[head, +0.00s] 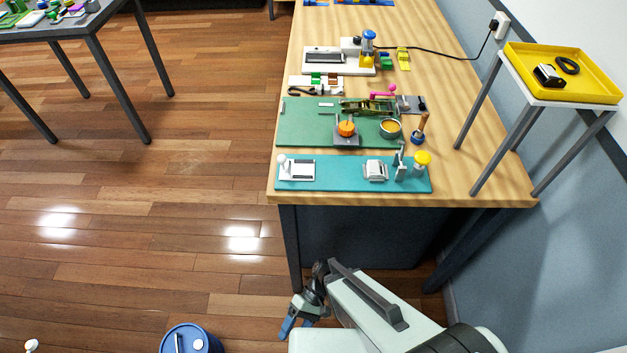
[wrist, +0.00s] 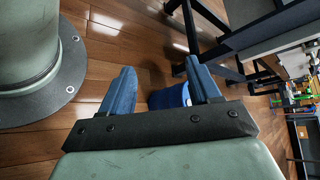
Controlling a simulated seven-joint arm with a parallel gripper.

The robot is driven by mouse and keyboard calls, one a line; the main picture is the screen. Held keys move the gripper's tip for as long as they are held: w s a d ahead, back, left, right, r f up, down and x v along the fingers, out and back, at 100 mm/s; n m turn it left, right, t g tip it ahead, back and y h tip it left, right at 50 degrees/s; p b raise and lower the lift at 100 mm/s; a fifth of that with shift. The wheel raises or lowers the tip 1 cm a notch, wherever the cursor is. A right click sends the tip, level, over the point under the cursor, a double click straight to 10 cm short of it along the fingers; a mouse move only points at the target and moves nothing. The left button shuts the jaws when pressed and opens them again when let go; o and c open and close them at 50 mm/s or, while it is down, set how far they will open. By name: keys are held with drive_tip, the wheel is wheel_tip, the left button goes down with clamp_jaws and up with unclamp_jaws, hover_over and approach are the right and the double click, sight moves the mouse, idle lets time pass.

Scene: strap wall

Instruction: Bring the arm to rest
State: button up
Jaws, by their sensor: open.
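My gripper (head: 297,327) is low at the bottom of the head view, in front of the near end of the wooden workbench (head: 455,184) and below its top. In the wrist view my gripper (wrist: 161,92) shows two blue fingers spread apart with nothing between them. A blue bin (wrist: 168,97) stands on the floor beyond the fingers, partly hidden by the right one. A blue drum-like container (head: 192,340) also shows at the bottom edge of the head view.
The bench carries a teal mat (head: 335,181), a green mat (head: 300,130) and several small devices. A side stand with a yellow tray (head: 597,88) is at the right. A dark table (head: 85,27) stands far left. The wooden floor (head: 150,200) between is clear.

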drive_tip(key=w+d+f+m+t+h, duration=0.2)
drive_tip(key=d+f+h, duration=0.1)
drive_tip(key=d, duration=0.8)
drive_tip(key=w+d+f+m+t+h, duration=0.2)
drive_tip(key=d+f+m+h, duration=0.1)
drive_tip(key=d, duration=0.8)
drive_tip(key=shift+w+d+f, duration=0.2)
drive_tip(key=shift+d+f, duration=0.05)
drive_tip(key=shift+d, duration=0.15)
